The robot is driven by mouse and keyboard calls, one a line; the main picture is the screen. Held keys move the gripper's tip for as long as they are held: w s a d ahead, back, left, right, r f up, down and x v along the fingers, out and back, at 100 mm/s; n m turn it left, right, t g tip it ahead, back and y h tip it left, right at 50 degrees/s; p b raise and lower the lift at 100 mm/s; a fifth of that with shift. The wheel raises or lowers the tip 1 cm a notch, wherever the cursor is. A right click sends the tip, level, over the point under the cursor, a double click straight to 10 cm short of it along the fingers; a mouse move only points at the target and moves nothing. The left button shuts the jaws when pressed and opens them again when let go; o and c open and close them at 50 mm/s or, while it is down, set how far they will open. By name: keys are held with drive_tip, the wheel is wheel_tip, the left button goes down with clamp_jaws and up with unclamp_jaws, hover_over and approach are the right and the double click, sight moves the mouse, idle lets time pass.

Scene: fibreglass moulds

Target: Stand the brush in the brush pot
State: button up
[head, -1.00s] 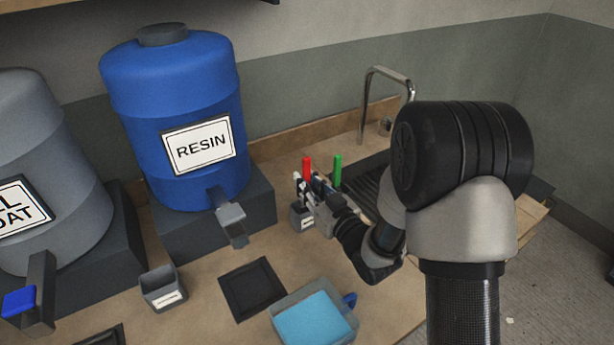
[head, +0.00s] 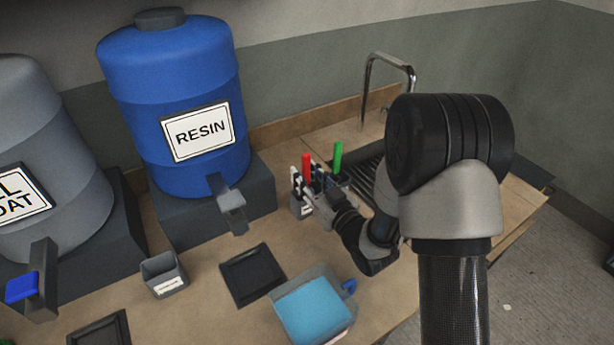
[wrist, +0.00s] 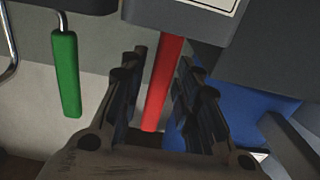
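A red-handled brush (head: 307,169) stands upright in a small dark grey pot (head: 298,208) with a white label, beside the sink. In the wrist view, which is upside down, the red handle (wrist: 163,82) rises from the pot (wrist: 170,14). My gripper (head: 308,184) is at the handle just above the pot. In the wrist view its fingers (wrist: 160,75) lie either side of the handle, with gaps showing, so it looks open. The bristles are hidden inside the pot. A green handle (head: 338,157) stands upright just right of it, also in the wrist view (wrist: 66,75).
A blue resin drum (head: 175,110) and a grey drum (head: 45,170) stand on dark blocks to the left. A small grey labelled cup (head: 165,276), a black square tray (head: 251,275) and a tub with blue contents (head: 312,310) occupy the bench. A tap (head: 385,65) rises behind.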

drive_tip(key=shift+o, duration=0.6)
drive_tip(key=shift+s, duration=0.1)
drive_tip(key=v, duration=0.7)
drive_tip(key=shift+d, duration=0.15)
drive_tip(key=shift+s, duration=0.1)
